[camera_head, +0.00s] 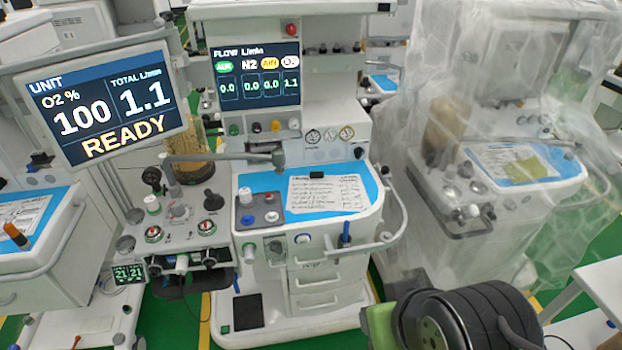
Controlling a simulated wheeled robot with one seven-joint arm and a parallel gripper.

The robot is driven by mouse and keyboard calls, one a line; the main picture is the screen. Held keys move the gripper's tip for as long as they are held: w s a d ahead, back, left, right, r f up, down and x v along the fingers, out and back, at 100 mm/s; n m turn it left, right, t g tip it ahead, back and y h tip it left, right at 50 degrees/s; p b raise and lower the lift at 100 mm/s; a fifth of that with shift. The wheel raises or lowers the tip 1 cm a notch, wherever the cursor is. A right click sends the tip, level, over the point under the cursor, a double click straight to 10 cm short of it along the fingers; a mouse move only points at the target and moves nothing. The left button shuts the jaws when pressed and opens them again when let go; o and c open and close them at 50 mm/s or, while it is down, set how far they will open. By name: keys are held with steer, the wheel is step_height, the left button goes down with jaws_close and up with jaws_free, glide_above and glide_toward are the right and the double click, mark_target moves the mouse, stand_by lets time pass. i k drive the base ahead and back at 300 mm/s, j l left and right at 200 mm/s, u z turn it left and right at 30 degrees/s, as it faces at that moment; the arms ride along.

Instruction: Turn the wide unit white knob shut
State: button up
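The wide anaesthesia unit (346,123) stands in the middle of the head view. Its row of small flow knobs sits under the flow screen (256,75). The white knob (294,124) is at the right end of that row, beside yellow, black and green knobs. The flow screen reads 1.1 in its rightmost column, under a white label, and 0.0 in the others. The monitor (105,105) at left reads O2 100, total 1.1, READY. Part of my arm shows dark at the lower right, well away from the knob. My gripper's fingers are not visible.
A blue worktop (258,182) with a paper sheet (327,193) lies below the knobs. A grey jointed arm (230,156) crosses in front of the unit's left part. A curved rail (400,220) bounds the right. A plastic-draped unit (500,130) stands further right.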

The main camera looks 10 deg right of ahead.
mark_target(294, 124)
steer(key=i+j+z, duration=0.35)
steer(key=i+j, duration=0.55)
